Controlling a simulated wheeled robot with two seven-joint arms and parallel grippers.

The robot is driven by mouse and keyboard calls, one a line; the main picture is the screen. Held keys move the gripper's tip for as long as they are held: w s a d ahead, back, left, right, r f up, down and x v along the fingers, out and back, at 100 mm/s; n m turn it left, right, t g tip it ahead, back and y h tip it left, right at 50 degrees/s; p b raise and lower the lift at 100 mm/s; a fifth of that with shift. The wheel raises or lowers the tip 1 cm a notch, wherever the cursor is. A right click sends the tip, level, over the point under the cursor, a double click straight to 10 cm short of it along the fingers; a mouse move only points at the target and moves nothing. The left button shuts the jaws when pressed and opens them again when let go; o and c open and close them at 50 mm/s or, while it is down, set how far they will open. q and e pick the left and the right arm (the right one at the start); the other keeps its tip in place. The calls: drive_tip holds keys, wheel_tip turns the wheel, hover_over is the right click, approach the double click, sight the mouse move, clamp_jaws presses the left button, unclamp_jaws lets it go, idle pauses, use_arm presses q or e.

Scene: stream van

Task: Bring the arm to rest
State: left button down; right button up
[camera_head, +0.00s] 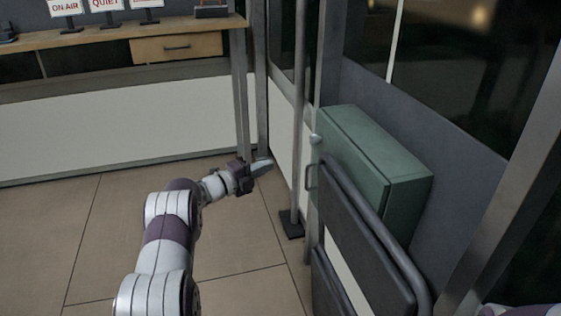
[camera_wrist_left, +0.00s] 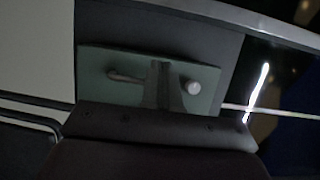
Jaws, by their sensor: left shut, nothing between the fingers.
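My left arm reaches forward from the bottom of the head view. Its gripper (camera_head: 262,164) is shut and empty, in the air to the left of a green wall cabinet. The green cabinet (camera_head: 372,165) has a handle and a round knob on its front face. In the left wrist view the shut gripper fingers (camera_wrist_left: 161,85) show in front of the green cabinet face (camera_wrist_left: 215,78), between its handle (camera_wrist_left: 127,77) and its white knob (camera_wrist_left: 192,87). I cannot tell a touch; in the head view they look apart. My right gripper is not in view.
A dark folded panel with a tubular rail (camera_head: 375,228) stands below the cabinet. A vertical pole (camera_head: 299,110) on a dark foot stands just right of the gripper. A wooden desk (camera_head: 100,36) with small signs and a drawer (camera_head: 176,48) is at the back left. The tiled floor (camera_head: 50,235) at left is clear.

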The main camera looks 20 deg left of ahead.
use_arm(q)
drive_tip(key=a+f+n+y, duration=0.6)
drive_tip(key=a+f+n, duration=0.1)
drive_tip(key=n, duration=0.1)
drive_tip(key=s+a+f+n+g+y, duration=0.1)
drive_tip(key=s+f+n+g+y, duration=0.4)
drive_tip(key=s+n, duration=0.45)
drive_tip(key=s+d+r+n+g, duration=0.1)
drive_tip(key=s+d+n+g, duration=0.2)
drive_tip(key=s+d, duration=0.5)
drive_tip(key=s+d+r+n+g+h, duration=0.1)
drive_tip(key=s+d+n+g, duration=0.3)
drive_tip(key=s, duration=0.8)
drive_tip(key=s+d+r+n+g, duration=0.1)
drive_tip(key=s+d+r+g, duration=0.15)
drive_tip(key=s+d, duration=0.6)
wheel_tip(320, 180, up, 38)
drive_tip(key=m+p, duration=0.1)
drive_tip(key=p, duration=3.6)
drive_tip(key=shift+s+d+t, duration=0.25)
drive_tip(key=shift+s+t, duration=0.15)
drive_tip(key=shift+t, duration=0.05)
